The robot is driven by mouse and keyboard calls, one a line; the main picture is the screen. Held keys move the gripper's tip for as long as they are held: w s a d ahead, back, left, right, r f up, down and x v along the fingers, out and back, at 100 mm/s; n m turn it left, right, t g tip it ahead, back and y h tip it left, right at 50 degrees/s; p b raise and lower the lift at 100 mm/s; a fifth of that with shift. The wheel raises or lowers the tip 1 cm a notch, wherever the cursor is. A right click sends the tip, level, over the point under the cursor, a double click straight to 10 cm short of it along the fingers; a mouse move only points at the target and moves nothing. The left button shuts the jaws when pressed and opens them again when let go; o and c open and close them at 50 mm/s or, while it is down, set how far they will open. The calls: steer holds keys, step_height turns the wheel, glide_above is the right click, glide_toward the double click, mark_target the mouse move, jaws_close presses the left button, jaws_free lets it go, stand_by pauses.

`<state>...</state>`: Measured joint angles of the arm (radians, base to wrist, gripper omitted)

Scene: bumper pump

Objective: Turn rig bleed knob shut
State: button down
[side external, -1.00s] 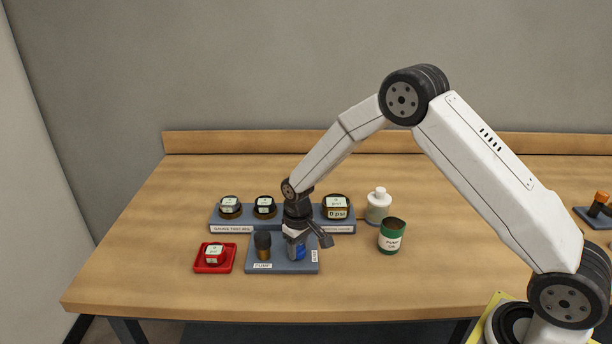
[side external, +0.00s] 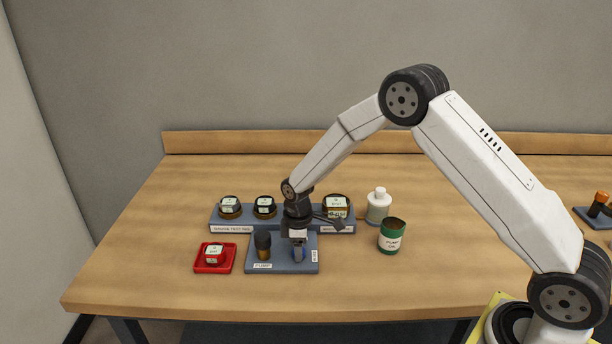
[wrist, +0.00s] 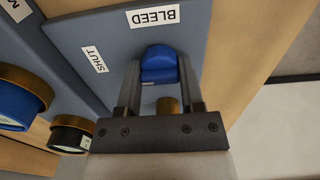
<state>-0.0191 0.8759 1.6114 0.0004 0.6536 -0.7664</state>
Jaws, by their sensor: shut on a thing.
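The blue bleed knob (wrist: 158,58) sits on a grey-blue plate (wrist: 100,30) between my two gripper fingers in the wrist view. It also shows in the side view (side external: 299,255), partly hidden by the fingers. My gripper (wrist: 158,82) is shut on the knob, one finger on each side. The plate carries a BLEED label (wrist: 152,15) above the knob and a SHUT label (wrist: 95,60) to its left. A brass part (wrist: 166,105) shows just below the knob. The knob's exact angle against the SHUT label is hard to tell.
A black-topped pump knob (side external: 263,245) stands left of my gripper on the same plate (side external: 283,268). Behind is a rail (side external: 236,228) with several gauges. A red tray (side external: 205,268) is left; a green can (side external: 391,235) and white bottle (side external: 378,205) are right.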

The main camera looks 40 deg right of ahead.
stand_by(0.4)
steer(key=shift+c, duration=1.1)
jaws_free()
steer(key=shift+r, duration=0.15)
steer(key=shift+r, duration=3.75)
steer(key=shift+s, duration=0.1)
